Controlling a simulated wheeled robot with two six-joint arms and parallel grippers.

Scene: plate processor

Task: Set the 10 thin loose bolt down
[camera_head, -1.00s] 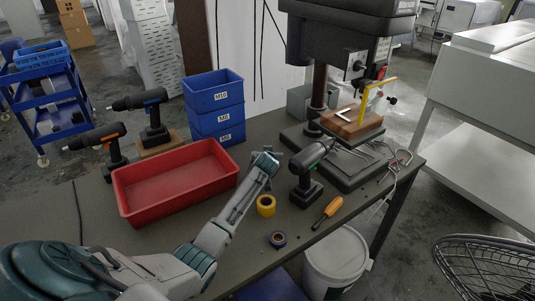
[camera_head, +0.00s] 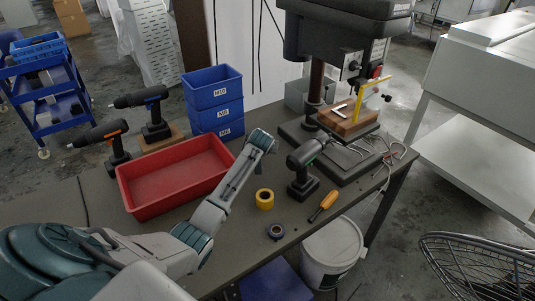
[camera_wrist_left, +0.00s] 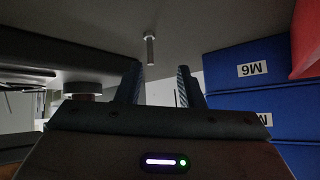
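My left gripper (camera_wrist_left: 160,68) is open, its two dark fingers apart with a clear gap between them. In the left wrist view, which is upside down, a thin metal bolt (camera_wrist_left: 150,49) stands on the grey table surface, its wider end against the table. It appears beyond the fingertips, in line with the gap and nearer the left finger, apart from both. In the head view my left wrist is over the workbench (camera_head: 235,240), between the red tray (camera_head: 170,178) and the black drill; its fingers are mostly hidden. I cannot make out the bolt there. My right gripper is out of view.
Stacked blue bins (camera_head: 215,105) labelled M10, M8 and M6 stand behind the tray. A drill press (camera_head: 345,35), black cordless drill (camera_head: 303,168), yellow tape roll (camera_head: 264,199) and orange screwdriver (camera_head: 322,206) are to the right. A round metal piece (camera_wrist_left: 83,90) is left in the wrist view.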

